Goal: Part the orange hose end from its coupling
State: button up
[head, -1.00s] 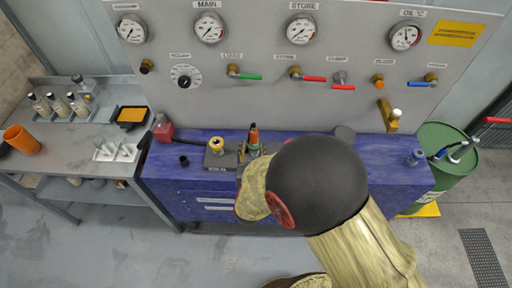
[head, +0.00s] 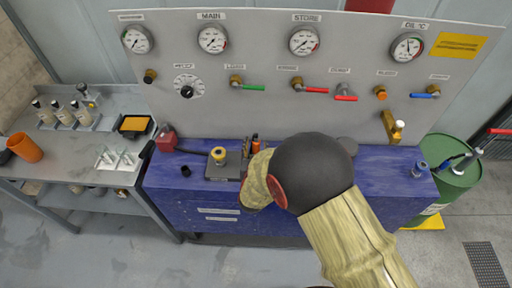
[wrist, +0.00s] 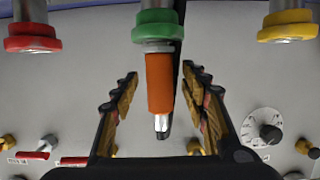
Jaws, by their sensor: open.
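The orange hose end (wrist: 160,85) is a short orange sleeve with a bright metal tip. In the wrist view it lies directly against the green-collared coupling (wrist: 158,27), with a narrow grey band between them. My gripper (wrist: 160,75) is open, one finger on each side of the orange sleeve, with visible gaps on both sides. In the head view a bit of the orange hose end (head: 255,143) shows above the blue bench; my arm hides the green coupling there.
A red-collared coupling (wrist: 31,38) and a yellow-collared coupling (wrist: 288,26) flank the green one. The gauge panel (head: 270,65) with valve handles rises behind the blue bench (head: 395,175). A side table (head: 65,155) stands left and a green drum (head: 455,165) right.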

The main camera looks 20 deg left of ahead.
aim_at(256, 137)
jog(key=shift+c, duration=0.9)
grip_shut()
jog(key=c, duration=0.5)
grip_release()
jog(key=c, duration=0.5)
jog(key=shift+r, duration=0.1)
jog(key=shift+r+p, duration=1.7)
jog(key=shift+r, duration=1.35)
